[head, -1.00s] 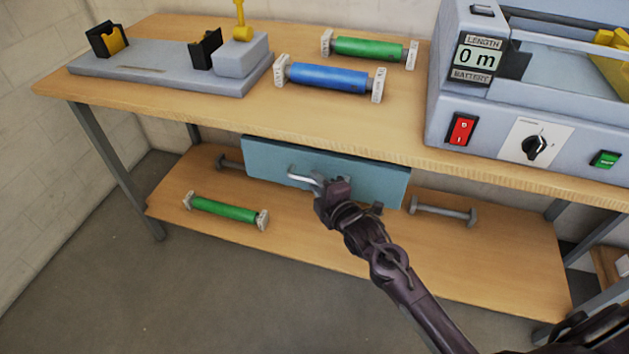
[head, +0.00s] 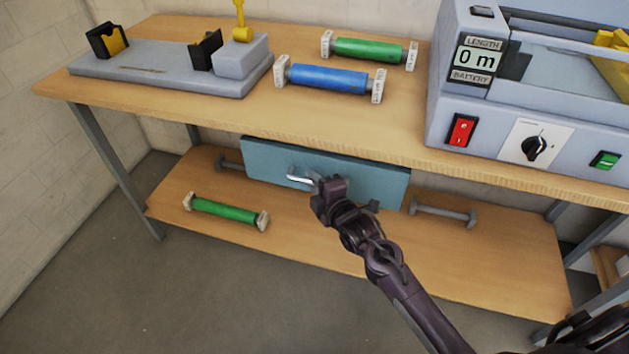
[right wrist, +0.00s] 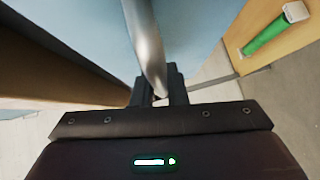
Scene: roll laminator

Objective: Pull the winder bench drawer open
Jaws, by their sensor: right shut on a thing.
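The winder bench drawer (head: 262,158) has a blue-grey front under the bench top and looks closed. Its silver bar handle (head: 298,179) sticks out from the front. My right gripper (head: 322,186) is at the right part of the handle and is shut on it. In the right wrist view the handle (right wrist: 145,40) runs down between the two dark fingertips (right wrist: 160,92), with the drawer front (right wrist: 205,35) behind. My left gripper is not in view.
The bench top (head: 230,115) carries a blue roll (head: 328,78), a green roll (head: 368,48) and the laminator (head: 480,115). The lower shelf (head: 330,245) holds another green roll (head: 225,210) and grey bars. Open floor (head: 190,300) lies in front.

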